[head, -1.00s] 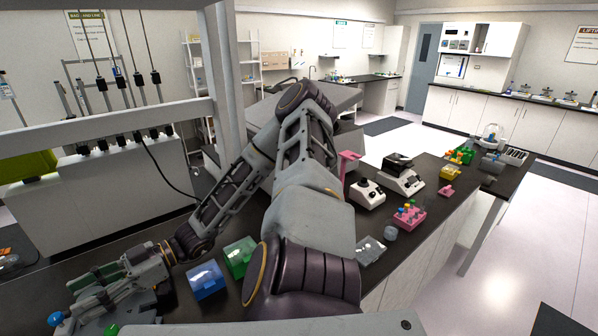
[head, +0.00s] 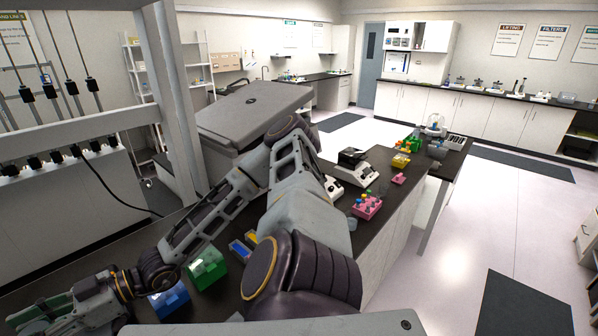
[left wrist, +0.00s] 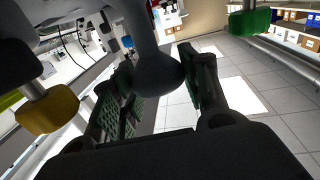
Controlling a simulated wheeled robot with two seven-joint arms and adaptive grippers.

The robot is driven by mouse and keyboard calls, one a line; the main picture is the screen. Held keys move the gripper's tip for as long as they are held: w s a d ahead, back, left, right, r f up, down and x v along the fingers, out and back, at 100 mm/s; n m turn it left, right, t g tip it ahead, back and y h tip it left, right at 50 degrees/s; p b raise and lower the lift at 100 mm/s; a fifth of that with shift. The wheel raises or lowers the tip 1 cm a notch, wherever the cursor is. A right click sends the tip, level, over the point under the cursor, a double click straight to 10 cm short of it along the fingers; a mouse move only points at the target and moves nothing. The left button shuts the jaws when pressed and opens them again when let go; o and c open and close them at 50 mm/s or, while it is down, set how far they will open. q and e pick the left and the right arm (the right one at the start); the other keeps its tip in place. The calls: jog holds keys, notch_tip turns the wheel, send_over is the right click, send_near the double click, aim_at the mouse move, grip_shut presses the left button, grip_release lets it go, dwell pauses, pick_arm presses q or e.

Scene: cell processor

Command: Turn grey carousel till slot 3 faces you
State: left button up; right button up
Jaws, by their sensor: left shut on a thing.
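In the left wrist view, the grey carousel (left wrist: 80,10) fills the top edge, only partly in view. A grey ball-ended handle (left wrist: 158,72) sticks out from it, between the fingers of my left gripper (left wrist: 163,88), which is shut on it. A yellow-ended spoke (left wrist: 48,110) is at left, a green-ended one (left wrist: 250,22) at upper right, and a small blue end (left wrist: 127,41) beyond. I cannot read any slot number. In the head view, my left gripper (head: 35,318) is cut off at the lower left corner. My right gripper is not in view.
On the black bench, a blue box (head: 170,300) and a green box (head: 206,268) stand near my left forearm. A pink rack (head: 367,207) and a white instrument (head: 352,168) stand farther right. Open floor lies to the right.

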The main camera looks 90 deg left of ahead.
pick_arm(q)
jog(key=shift+f, duration=0.1)
dwell(0.4)
jog(key=o, duration=1.5)
jog(key=shift+w+a, duration=0.1)
jog(key=shift+w, duration=0.05)
jog(key=shift+v, duration=5.8)
jog(key=shift+w, duration=0.1)
